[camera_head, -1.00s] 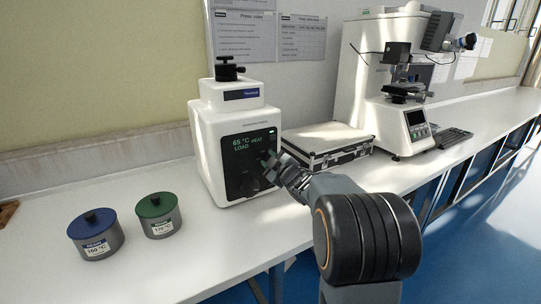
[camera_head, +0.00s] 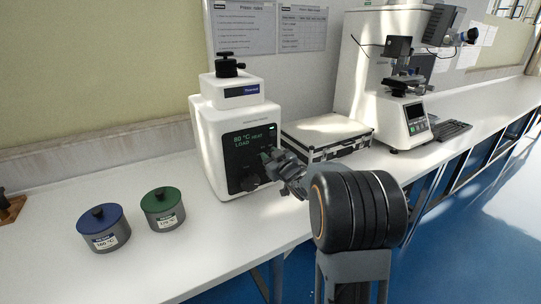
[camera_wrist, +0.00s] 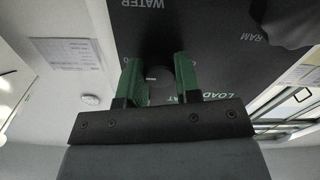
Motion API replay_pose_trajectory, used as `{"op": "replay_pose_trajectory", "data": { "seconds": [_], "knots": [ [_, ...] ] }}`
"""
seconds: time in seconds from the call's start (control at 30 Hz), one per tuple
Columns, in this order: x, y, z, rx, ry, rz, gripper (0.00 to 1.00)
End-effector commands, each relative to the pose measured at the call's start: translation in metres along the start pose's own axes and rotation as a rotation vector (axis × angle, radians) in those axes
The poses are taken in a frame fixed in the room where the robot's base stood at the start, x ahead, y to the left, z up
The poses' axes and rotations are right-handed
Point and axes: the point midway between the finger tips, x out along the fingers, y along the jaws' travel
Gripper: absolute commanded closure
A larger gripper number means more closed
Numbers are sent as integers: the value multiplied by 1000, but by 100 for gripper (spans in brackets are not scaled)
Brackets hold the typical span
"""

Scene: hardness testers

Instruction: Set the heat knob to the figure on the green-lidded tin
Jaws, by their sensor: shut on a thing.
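The white press (camera_head: 222,135) stands on the bench, and its dark front panel shows a reading that looks like 80 °C HEAT. In the wrist view my gripper (camera_wrist: 158,82) has its green fingers on both sides of a dark round knob (camera_wrist: 160,92) on the panel, shut on it. The letters "AT" show beside the fingers, so this looks like the heat knob. In the head view my gripper (camera_head: 268,160) covers it at the panel's right side. The green-lidded tin (camera_head: 163,222) stands at the front left, with a label that looks like 170 °C.
A blue-lidded tin (camera_head: 104,242) marked 160 °C stands left of the green one. A black lower knob (camera_head: 249,183) is on the panel near my gripper. A silver-edged case (camera_head: 325,143) and a microscope-like tester (camera_head: 405,115) stand to the right.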

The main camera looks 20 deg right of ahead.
Motion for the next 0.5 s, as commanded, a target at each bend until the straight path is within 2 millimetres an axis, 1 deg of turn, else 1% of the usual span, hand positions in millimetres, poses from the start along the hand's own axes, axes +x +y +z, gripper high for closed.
{"op": "replay_pose_trajectory", "data": {
  "seconds": [0.4, 0.43, 0.5],
  "knots": [
    [0, 0, 1, 8, -1, 1, 93],
    [0, 0, 1, 8, -1, 1, 66],
    [0, 0, 1, 8, -1, 1, 60]
  ]
}}
